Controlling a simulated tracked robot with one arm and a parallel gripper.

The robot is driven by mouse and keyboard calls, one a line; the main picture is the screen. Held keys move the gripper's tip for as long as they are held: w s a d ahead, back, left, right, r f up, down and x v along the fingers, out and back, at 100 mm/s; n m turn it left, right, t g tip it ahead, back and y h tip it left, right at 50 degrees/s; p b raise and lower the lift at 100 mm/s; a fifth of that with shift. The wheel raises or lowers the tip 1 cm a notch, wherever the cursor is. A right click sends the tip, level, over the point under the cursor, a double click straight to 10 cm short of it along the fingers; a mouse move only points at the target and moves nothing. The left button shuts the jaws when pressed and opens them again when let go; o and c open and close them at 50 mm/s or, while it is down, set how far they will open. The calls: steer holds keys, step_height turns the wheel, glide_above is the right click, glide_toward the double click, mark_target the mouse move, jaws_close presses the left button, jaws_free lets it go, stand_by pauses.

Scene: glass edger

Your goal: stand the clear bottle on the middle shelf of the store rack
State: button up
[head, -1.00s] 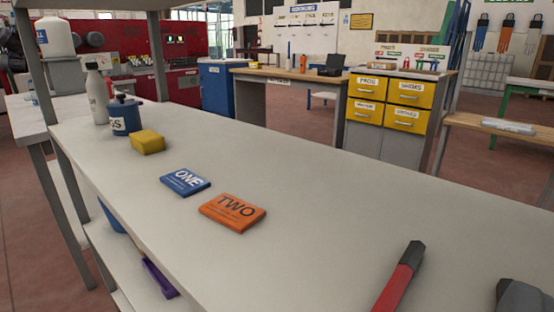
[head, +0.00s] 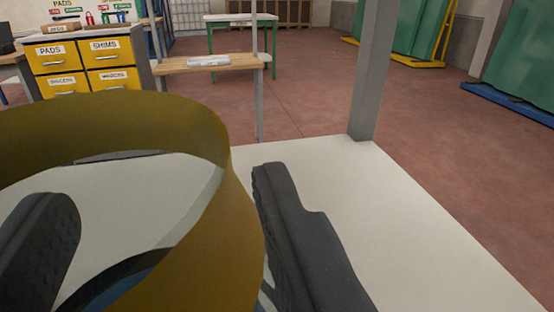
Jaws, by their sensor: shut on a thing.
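My gripper (head: 170,225) is in the lower left of the head view, its dark fingers at either side of a large yellow-brown ring-shaped band (head: 248,250). The band is close to the camera, and I look through its open middle. A dark curved edge with some blue shows low inside it. I see no other outline of a clear bottle and cannot tell whether the band belongs to it. The pale shelf (head: 335,180) of a rack lies beneath and beyond my gripper. Its grey post (head: 372,70) stands at the far corner.
The shelf right of my gripper is bare. Beyond are a yellow drawer cabinet (head: 90,65), a wooden bench (head: 205,65) with a pale object on it, and a green-legged table (head: 240,30). Green sheets (head: 520,45) stand at the right. Red floor lies between.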

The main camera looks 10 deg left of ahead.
steer(key=w+d+f, duration=0.5)
steer(key=w+d, duration=0.4)
steer(key=d, duration=0.3)
stand_by(0.4)
steer(key=o, duration=1.2)
steer(key=shift+s, duration=0.1)
steer(key=v, duration=1.1)
steer(key=shift+s+d+r, duration=0.1)
steer(key=shift+s+d, duration=0.05)
steer(key=shift+s, duration=0.25)
